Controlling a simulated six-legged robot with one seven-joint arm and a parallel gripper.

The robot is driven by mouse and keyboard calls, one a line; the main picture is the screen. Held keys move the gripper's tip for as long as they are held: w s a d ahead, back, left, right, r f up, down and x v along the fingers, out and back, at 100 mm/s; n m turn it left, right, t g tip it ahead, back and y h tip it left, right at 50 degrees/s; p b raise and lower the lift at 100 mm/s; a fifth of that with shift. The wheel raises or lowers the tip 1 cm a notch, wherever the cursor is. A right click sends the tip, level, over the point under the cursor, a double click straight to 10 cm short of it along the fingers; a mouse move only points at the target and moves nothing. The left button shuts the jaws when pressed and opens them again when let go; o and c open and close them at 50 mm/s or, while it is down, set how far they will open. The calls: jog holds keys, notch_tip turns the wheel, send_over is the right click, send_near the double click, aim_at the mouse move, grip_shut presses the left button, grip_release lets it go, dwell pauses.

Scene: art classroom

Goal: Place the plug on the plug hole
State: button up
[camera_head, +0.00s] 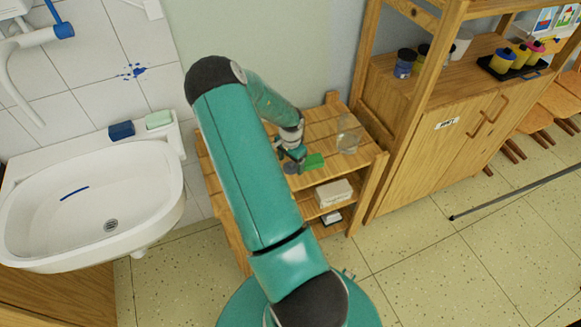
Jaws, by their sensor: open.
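The white sink (150,190) is at the left. Its round metal plug hole (110,226) is in the basin floor and looks uncovered. My gripper (292,160) is over the top of the wooden slatted shelf unit (318,122), right of the sink. It is open. A small dark grey round thing (291,169), probably the plug, lies right below my fingertips on the slats. Whether the fingers touch it is too small to tell. Part of it is hidden by my gripper.
A green block (314,161) lies just right of my gripper, and a clear glass jar (348,141) stands farther right. A blue sponge (121,130) and a pale green soap (159,119) sit on the sink's back rim. A tall wooden cabinet (420,150) bounds the right side.

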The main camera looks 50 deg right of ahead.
jog(key=shift+f, duration=0.35)
jog(key=c, duration=1.1)
jog(key=shift+r, duration=0.1)
jog(key=shift+c, duration=0.2)
